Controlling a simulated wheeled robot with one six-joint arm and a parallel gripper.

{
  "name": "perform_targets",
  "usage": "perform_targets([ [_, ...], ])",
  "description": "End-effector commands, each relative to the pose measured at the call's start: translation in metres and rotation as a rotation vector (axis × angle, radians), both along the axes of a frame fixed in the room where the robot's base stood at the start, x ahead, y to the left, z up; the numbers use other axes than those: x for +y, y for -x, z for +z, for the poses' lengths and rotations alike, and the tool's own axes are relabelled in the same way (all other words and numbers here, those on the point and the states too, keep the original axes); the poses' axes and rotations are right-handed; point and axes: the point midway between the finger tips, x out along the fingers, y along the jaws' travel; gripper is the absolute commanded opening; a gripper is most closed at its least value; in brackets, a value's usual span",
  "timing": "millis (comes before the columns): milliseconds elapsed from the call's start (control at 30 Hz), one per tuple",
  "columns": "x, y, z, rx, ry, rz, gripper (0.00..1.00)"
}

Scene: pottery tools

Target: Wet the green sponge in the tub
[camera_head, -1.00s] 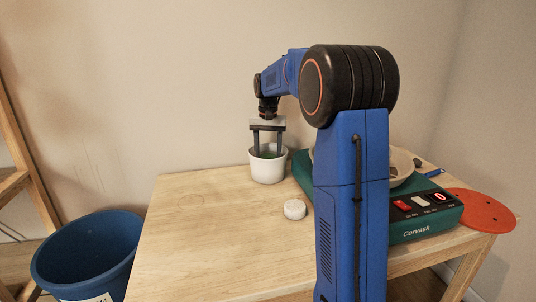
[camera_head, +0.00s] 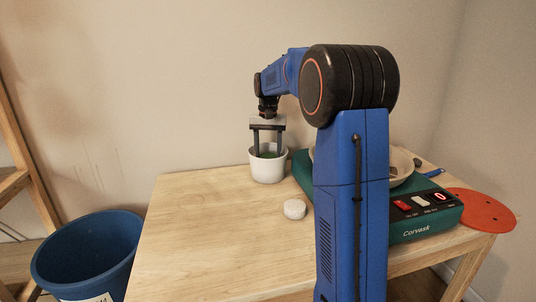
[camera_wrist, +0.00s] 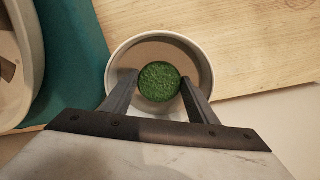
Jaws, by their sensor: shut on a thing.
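The white tub (camera_head: 268,170) stands near the back of the wooden table. In the wrist view its round rim (camera_wrist: 112,62) surrounds my fingers and the sponge. The round green sponge (camera_wrist: 159,82) is between my fingertips, inside the tub's opening. It shows as a small green patch in the head view (camera_head: 267,155). My gripper (camera_head: 268,153) points straight down over the tub, shut on the sponge, with its fingertips at or just below the rim. Brownish content or floor shows around the sponge in the tub; I cannot tell how deep the sponge sits in it.
A green pottery wheel (camera_head: 425,225) with a pale basin (camera_head: 402,166) stands to the right of the tub. A small whitish round piece (camera_head: 294,209) lies in front. An orange disc (camera_head: 482,211) lies far right. A blue bucket (camera_head: 85,250) stands left of the table. The table's left half is clear.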

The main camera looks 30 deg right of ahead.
Motion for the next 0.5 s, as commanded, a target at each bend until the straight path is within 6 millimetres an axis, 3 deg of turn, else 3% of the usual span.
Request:
perform_targets([
  [500, 0.0, 0.0, 0.029, -0.002, 0.0, 0.0, 0.42],
])
